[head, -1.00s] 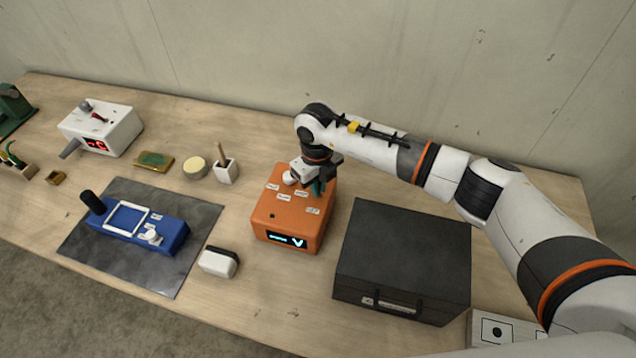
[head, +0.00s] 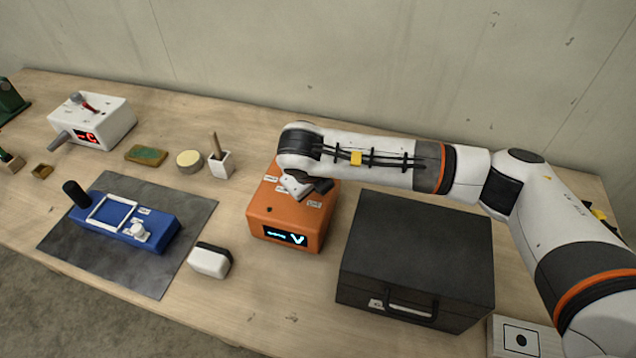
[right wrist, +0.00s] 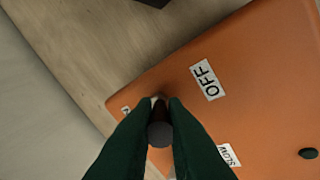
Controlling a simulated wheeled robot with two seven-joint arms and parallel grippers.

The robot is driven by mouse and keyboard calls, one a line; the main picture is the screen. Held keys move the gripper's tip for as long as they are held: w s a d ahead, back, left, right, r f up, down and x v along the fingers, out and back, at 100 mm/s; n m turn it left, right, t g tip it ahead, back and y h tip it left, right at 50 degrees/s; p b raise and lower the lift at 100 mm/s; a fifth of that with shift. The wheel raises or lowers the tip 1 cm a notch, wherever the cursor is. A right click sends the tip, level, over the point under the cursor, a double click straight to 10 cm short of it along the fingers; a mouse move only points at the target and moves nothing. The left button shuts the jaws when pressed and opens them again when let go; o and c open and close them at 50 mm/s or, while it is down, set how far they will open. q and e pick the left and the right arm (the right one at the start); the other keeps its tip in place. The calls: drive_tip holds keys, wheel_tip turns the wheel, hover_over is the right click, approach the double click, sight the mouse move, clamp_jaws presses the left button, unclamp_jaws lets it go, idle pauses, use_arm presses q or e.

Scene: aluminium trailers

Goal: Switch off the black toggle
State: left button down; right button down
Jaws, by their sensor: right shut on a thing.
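The orange box (head: 291,217) stands mid-table with a lit display on its front and small labels on top. In the right wrist view, the black toggle (right wrist: 160,133) shows its dark round end between the dark green fingers of my right gripper (right wrist: 160,108), which is shut on it. An OFF label (right wrist: 207,79) lies on the box top beside the toggle. Which way the toggle leans I cannot tell. In the head view my right wrist covers the back of the box and hides the toggle. My left gripper is not in view.
A dark case (head: 415,255) stands close to the right of the box. A white eraser-like block (head: 209,262) and a blue device (head: 125,224) on a grey mat are left. A white cup (head: 221,165) and a round tin (head: 189,161) stand behind left. The front table is clear.

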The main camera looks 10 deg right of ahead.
drive_tip(key=c, duration=1.5)
unclamp_jaws()
drive_tip(key=shift+s+r, duration=0.1)
drive_tip(key=shift+s+a+r, duration=0.1)
drive_tip(key=shift+r, duration=0.15)
drive_tip(key=b+v, duration=0.4)
drive_tip(key=v, duration=0.7)
drive_tip(key=shift+s+r, duration=0.1)
